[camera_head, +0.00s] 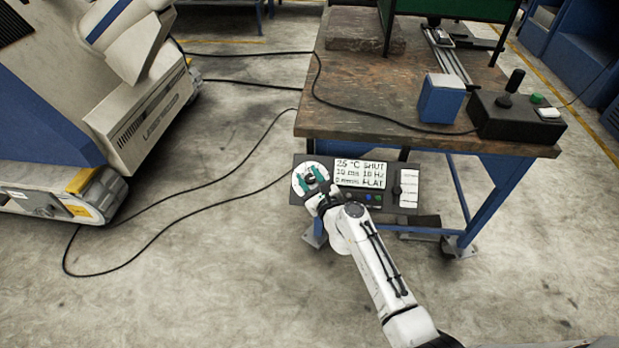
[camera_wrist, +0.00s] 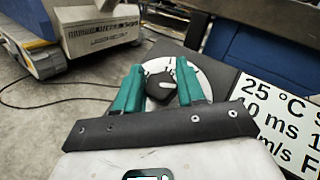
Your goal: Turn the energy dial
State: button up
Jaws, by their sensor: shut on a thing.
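The energy dial (camera_wrist: 160,86) is a black knob with a pale pointer mark, set on a round white scale plate (camera_wrist: 212,76). The scale plate also shows at the left end of the dark control panel in the head view (camera_head: 299,184). My gripper (camera_wrist: 160,88) has its two green fingers on either side of the knob and is shut on it. In the head view my gripper (camera_head: 313,179) covers most of the dial. A display (camera_head: 360,174) beside the dial reads 25 °C, SHUT, 10 ms, 10 Hz, 0 mm/s, FLAT.
The panel hangs under the front edge of a wooden workbench (camera_head: 400,105). On the bench are a blue box (camera_head: 441,100) and a black joystick box (camera_head: 515,118). A large white-and-blue machine (camera_head: 130,110) stands at left. Cables lie on the floor between them.

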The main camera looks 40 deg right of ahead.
jog(key=shift+r+y+p, duration=0.1)
jog(key=shift+y+p, duration=0.2)
jog(key=shift+p, duration=0.05)
jog(key=n+y+p, duration=0.3)
jog(key=shift+r+n, duration=0.1)
jog(key=shift+n, duration=0.2)
jog(key=n+g+y+p, duration=0.1)
jog(key=n+y, duration=0.1)
jog(key=shift+n+y, duration=0.4)
jog(key=shift+f+n+g+y+p, duration=0.15)
jog(key=shift+n+g+y+p, duration=0.1)
jog(key=shift+n+g+y, duration=0.4)
jog(key=shift+f+n+g+y+p, duration=0.1)
jog(key=shift+n+g+y+p, duration=0.2)
jog(key=shift+n+y, duration=0.65)
jog(key=shift+a+n+g, duration=0.1)
jog(key=shift+n+g, duration=0.15)
jog(key=shift+n, duration=0.05)
jog(key=o, duration=1)
jog(key=shift+c, duration=0.2)
